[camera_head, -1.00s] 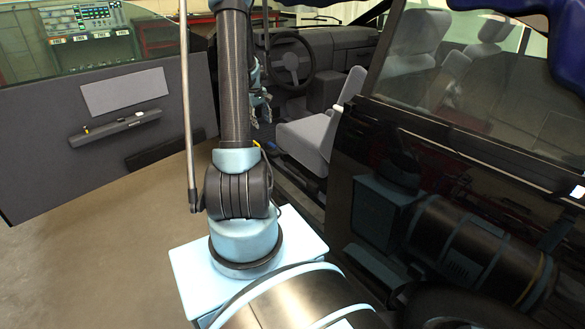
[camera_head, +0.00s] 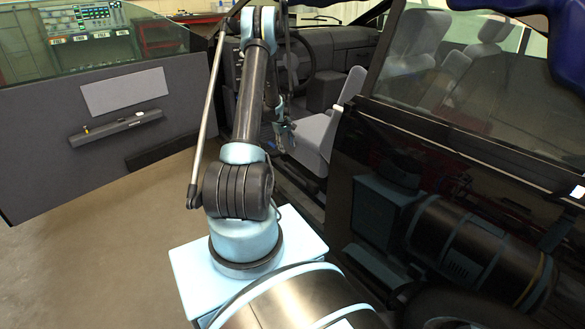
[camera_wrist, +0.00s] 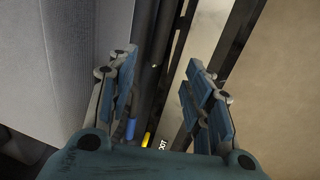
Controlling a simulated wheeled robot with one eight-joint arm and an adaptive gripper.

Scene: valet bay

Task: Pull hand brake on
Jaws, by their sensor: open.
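I cannot make out a hand brake in either view. My gripper (camera_head: 284,137) is at the open doorway, just left of the grey front seat (camera_head: 316,135). In the wrist view my gripper (camera_wrist: 162,80) has its two blue-padded fingers spread apart with nothing between them. Below it run the dark door sill and a pale strip. A small blue tab (camera_wrist: 130,129) and a small yellow tab (camera_wrist: 146,139) show near the gripper's base, beside partly hidden white lettering. The grey seat side fills the left of the wrist view.
The open front door (camera_head: 130,115) stands at the left. The steering wheel (camera_head: 297,62) and dashboard are deeper inside the car. The dark rear door (camera_head: 440,200) is close on the right. Bare beige floor (camera_head: 100,240) lies below the open door.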

